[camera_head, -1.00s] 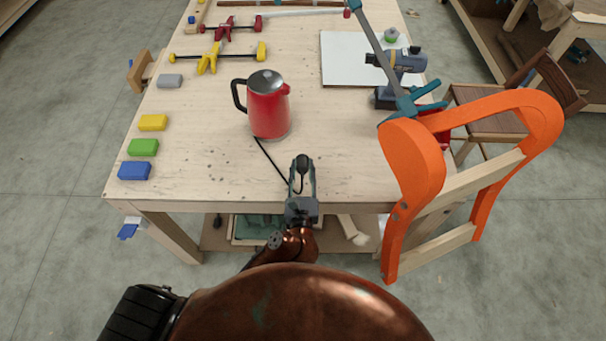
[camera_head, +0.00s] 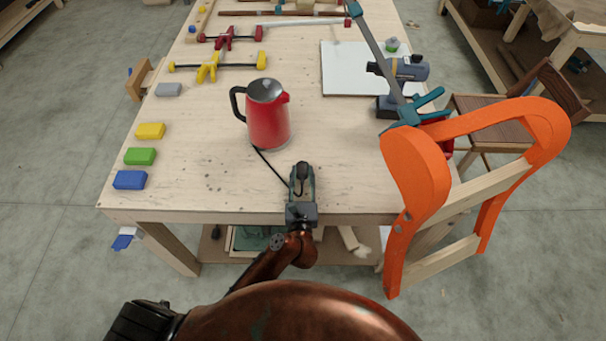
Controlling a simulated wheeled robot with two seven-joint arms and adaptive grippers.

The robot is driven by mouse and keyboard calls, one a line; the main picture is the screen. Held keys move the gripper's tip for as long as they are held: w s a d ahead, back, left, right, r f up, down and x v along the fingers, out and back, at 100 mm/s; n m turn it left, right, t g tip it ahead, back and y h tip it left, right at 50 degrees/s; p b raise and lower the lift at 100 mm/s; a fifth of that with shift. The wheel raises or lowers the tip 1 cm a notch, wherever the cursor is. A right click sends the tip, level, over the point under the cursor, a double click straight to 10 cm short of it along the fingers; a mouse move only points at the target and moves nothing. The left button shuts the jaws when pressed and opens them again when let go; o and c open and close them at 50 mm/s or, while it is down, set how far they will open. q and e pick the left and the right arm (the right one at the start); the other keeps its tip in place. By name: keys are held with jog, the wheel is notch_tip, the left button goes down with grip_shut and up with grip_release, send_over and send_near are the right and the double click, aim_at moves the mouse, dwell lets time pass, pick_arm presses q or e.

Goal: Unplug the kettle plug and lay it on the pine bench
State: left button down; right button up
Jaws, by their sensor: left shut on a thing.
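The red kettle (camera_head: 268,118) with a black handle stands upright on the pale pine bench (camera_head: 220,185). Its thin black cord (camera_head: 271,168) runs from the kettle's base across the bench top to my left gripper (camera_head: 302,177). My left gripper is at the front part of the bench, shut on the dark kettle plug (camera_head: 302,169), which is mostly hidden between the fingers. I cannot tell whether the plug touches the bench top. No socket can be made out. My right gripper is not in view.
An orange chair form (camera_head: 420,170) with a clamp stands at the bench's right front. Yellow, green and blue blocks (camera_head: 140,156) line the left edge.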

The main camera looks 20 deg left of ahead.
pick_arm(q)
jog(key=c, duration=1.4)
grip_release()
jog(key=shift+c, duration=0.2)
jog(key=v, duration=1.2)
